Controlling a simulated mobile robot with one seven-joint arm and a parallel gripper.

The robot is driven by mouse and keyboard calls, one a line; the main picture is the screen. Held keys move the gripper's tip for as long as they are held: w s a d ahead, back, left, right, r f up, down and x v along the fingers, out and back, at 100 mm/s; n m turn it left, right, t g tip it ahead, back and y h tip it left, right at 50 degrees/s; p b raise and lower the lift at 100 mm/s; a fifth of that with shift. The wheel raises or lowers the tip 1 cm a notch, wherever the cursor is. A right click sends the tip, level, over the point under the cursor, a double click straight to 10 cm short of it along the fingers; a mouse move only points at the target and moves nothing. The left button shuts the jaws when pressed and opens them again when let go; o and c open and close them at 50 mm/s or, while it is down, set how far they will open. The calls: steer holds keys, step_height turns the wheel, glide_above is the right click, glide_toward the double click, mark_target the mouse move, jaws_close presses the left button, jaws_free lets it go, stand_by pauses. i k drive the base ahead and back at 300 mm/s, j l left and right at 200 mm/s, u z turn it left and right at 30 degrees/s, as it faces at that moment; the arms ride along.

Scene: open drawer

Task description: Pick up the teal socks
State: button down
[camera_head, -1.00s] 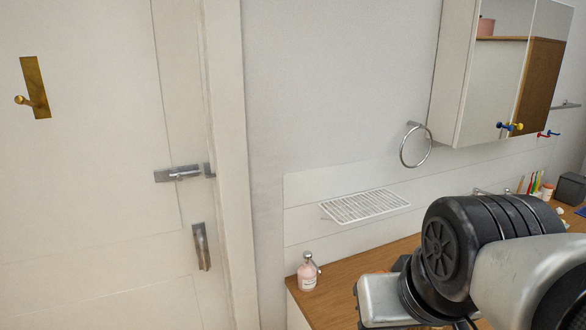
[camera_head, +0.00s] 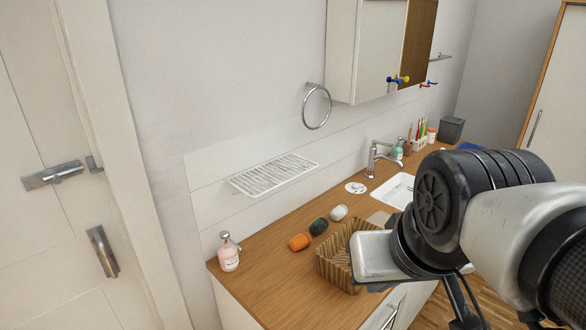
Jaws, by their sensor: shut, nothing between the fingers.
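A dark green-teal rolled bundle (camera_head: 318,227), which looks like the teal socks, lies on the wooden counter. It is between an orange bundle (camera_head: 300,241) and a white one (camera_head: 339,212), behind the basket and left of my arm. It is small in the picture and nothing covers it. My arm fills the right side, and its pale end part hangs in front of the basket in the picture. My gripper's fingertips cannot be made out; they are hidden or below the frame.
A brown ribbed basket (camera_head: 332,270) stands near the counter's front edge, partly behind my arm. A pink soap bottle (camera_head: 228,254) stands at the counter's left end. A wire rack (camera_head: 274,174) is on the wall above. The sink (camera_head: 396,190) and tap (camera_head: 376,157) lie farther right.

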mark_target(317, 227)
steer(key=k+l+z, duration=0.4)
steer(key=z, duration=0.2)
steer(key=u, duration=0.25)
steer(key=i+l+u, duration=0.25)
steer(key=u, duration=0.25)
steer(key=i+l+u, duration=0.15)
steer(key=l+u, duration=0.3)
steer(key=i+l, duration=0.15)
steer(key=l, duration=0.2)
steer(key=i+l+u, duration=0.1)
steer(key=l, duration=0.25)
steer(key=i+l, duration=0.1)
steer(key=l, duration=0.3)
steer(key=i+l+u, duration=0.1)
steer(key=l, duration=0.25)
steer(key=i+l, duration=0.15)
steer(key=l, duration=0.25)
steer(key=u, duration=0.05)
